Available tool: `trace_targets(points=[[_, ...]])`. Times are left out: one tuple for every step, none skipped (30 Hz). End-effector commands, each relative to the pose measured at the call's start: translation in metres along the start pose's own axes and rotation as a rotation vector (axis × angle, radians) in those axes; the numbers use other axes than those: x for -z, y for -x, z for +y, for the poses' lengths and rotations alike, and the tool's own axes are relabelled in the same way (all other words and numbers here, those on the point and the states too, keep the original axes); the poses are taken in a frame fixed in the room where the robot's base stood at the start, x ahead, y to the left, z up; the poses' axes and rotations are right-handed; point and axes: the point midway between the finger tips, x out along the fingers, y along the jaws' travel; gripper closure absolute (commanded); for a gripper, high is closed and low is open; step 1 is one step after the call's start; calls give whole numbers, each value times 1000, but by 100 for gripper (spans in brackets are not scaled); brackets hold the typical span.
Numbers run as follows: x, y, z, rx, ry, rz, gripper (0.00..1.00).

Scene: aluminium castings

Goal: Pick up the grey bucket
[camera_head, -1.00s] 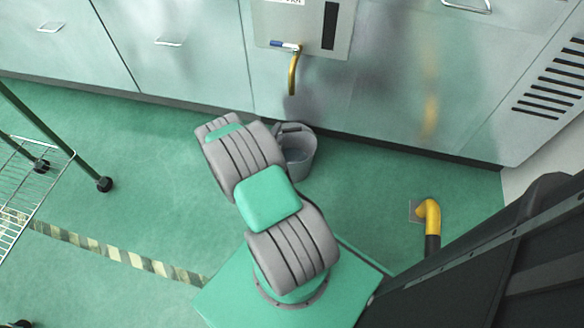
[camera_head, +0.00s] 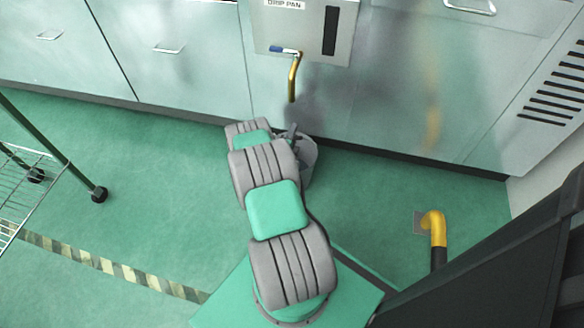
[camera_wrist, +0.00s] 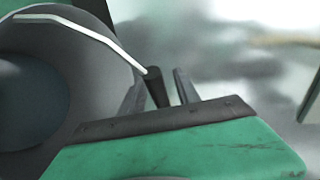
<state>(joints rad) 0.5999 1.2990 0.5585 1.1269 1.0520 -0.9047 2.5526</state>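The grey bucket (camera_head: 309,158) stands on the green floor by the metal cabinets, partly hidden behind my arm in the head view. In the wrist view its rim and dark inside (camera_wrist: 30,95) fill the left side. Its pale wire handle (camera_wrist: 90,32) runs to a dark grip (camera_wrist: 156,88). My gripper (camera_wrist: 158,85) has its two grey fingers apart, one on each side of the grip. I see gaps, so the fingers do not look closed on it. In the head view the gripper (camera_head: 290,133) is mostly hidden by my arm, at the bucket's left rim.
A yellow spout with a blue-handled valve (camera_head: 293,75) hangs from the cabinet front above the bucket. A yellow pipe (camera_head: 435,228) rises from the floor at right. A wire-shelf cart (camera_head: 30,185) stands at left. The floor left of the bucket is clear.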

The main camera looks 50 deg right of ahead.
Motion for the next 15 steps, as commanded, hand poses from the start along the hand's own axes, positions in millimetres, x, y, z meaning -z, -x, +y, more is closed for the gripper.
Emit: trace_targets(points=[[0,0,0,0,0,0,67],[0,0,0,0,0,0,69],[0,0,0,0,0,0,72],[0,0,0,0,0,0,75],[0,0,0,0,0,0,77],[0,0,0,0,0,0,81],[0,0,0,0,0,0,83],[0,0,0,0,0,0,85],[0,0,0,0,0,0,89],[0,0,0,0,0,0,91],[0,0,0,0,0,0,94],[0,0,0,0,0,0,97],[0,0,0,0,0,0,99],[0,0,0,0,0,0,100],[0,0,0,0,0,0,100]])
